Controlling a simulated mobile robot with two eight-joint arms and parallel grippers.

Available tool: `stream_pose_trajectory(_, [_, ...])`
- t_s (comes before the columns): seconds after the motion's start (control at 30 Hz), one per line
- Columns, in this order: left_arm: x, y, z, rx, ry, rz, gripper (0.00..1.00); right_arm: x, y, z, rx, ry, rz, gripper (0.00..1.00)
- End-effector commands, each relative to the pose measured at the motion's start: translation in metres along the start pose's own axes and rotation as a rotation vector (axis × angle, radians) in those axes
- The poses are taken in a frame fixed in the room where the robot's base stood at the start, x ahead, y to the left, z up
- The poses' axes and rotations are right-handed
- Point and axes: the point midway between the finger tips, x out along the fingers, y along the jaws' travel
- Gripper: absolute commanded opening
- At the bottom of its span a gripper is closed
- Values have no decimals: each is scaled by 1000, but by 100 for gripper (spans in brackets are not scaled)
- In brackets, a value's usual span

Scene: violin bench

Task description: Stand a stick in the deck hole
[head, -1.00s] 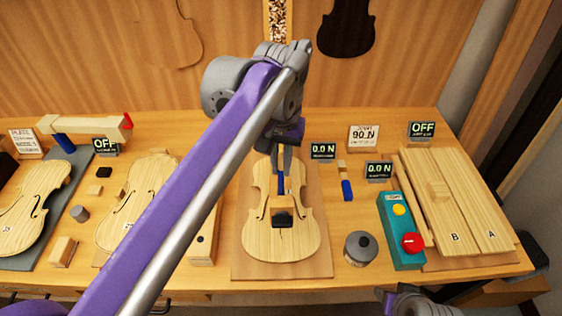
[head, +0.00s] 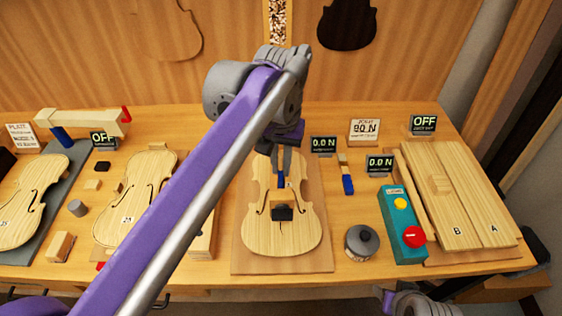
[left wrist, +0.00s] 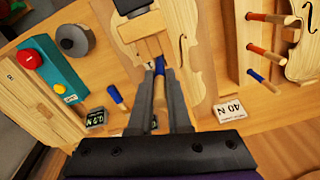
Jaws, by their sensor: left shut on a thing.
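My left gripper (head: 281,172) is over the pale violin plate (head: 262,235) in the middle of the bench. Its fingers are shut on a blue-ended stick (head: 281,181), which also shows between the fingers in the left wrist view (left wrist: 158,64). The stick points down toward the plate beside a dark block (head: 282,212). I cannot tell whether its lower end touches the plate or sits in a hole; no hole is clearly visible. Another blue-ended stick (head: 348,184) lies on the bench to the right. My right gripper's fingers are out of view.
In the left wrist view, a wooden rack (left wrist: 238,45) holds several coloured-end sticks; my left arm partly hides it in the head view. A grey round pot (head: 362,242) and a teal button box (head: 403,225) stand right of the plate. Force displays (head: 323,146) stand behind.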

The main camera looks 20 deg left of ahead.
Motion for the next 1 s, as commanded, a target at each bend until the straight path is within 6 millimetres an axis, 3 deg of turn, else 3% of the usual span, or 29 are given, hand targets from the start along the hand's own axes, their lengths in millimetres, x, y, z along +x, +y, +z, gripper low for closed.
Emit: stream_pose_trajectory(1.0, [26, 0, 0, 0, 0, 0, 0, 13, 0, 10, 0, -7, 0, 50])
